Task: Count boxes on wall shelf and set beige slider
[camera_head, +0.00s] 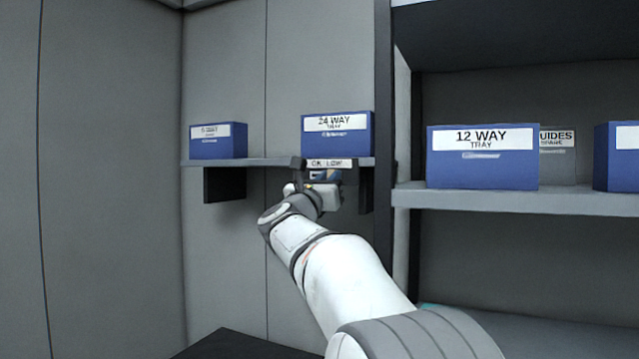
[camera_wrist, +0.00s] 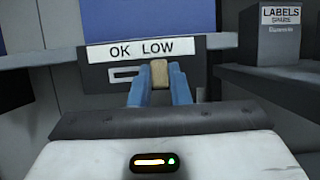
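The wall shelf (camera_head: 270,161) holds two blue boxes in the head view: a small one (camera_head: 217,148) on the left with a blurred label, and a "24 WAY TRAY" box (camera_head: 338,148) on the right. An "OK LOW" sign (camera_wrist: 145,49) is on the shelf front, with a panel and slot (camera_wrist: 124,72) below it. The beige slider (camera_wrist: 159,73) stands under the "LOW" end. My gripper (camera_wrist: 160,76) has its blue fingers on both sides of the slider, with no clear gap at the tips. In the head view my gripper (camera_head: 325,176) is below the shelf's right end.
A shelving unit (camera_head: 520,199) stands at the right, beyond a dark post (camera_head: 384,100). It holds a "12 WAY TRAY" box (camera_head: 482,168), a grey box (camera_head: 558,160) and another blue box (camera_head: 616,165). A grey "LABELS SPARE" box (camera_wrist: 281,45) shows in the wrist view. The wall at left is bare.

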